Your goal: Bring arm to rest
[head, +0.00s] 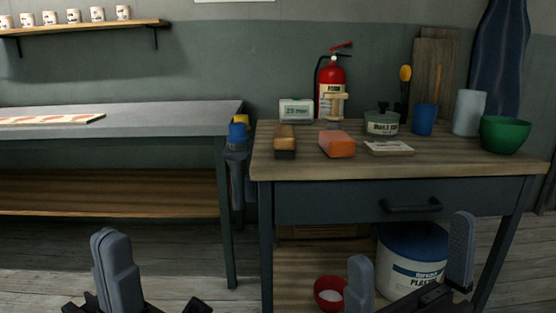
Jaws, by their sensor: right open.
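My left gripper (113,242) is low at the left in the head view, pointing up, its two fingers together with nothing seen between them. It is in front of the grey-topped bench (180,118) and apart from it. My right gripper (411,240) is low at the right, its fingers wide apart and empty. It is in front of the wooden-topped worktable (300,166). The arms behind both grippers are mostly out of view.
The worktable holds an orange block (337,145), a brown brush (285,140), a green bowl (505,134), a blue cup (424,120) and a fire extinguisher (331,78). A plaster bucket (412,262) and a red bowl (329,291) are below. Bare floor shows between the grippers.

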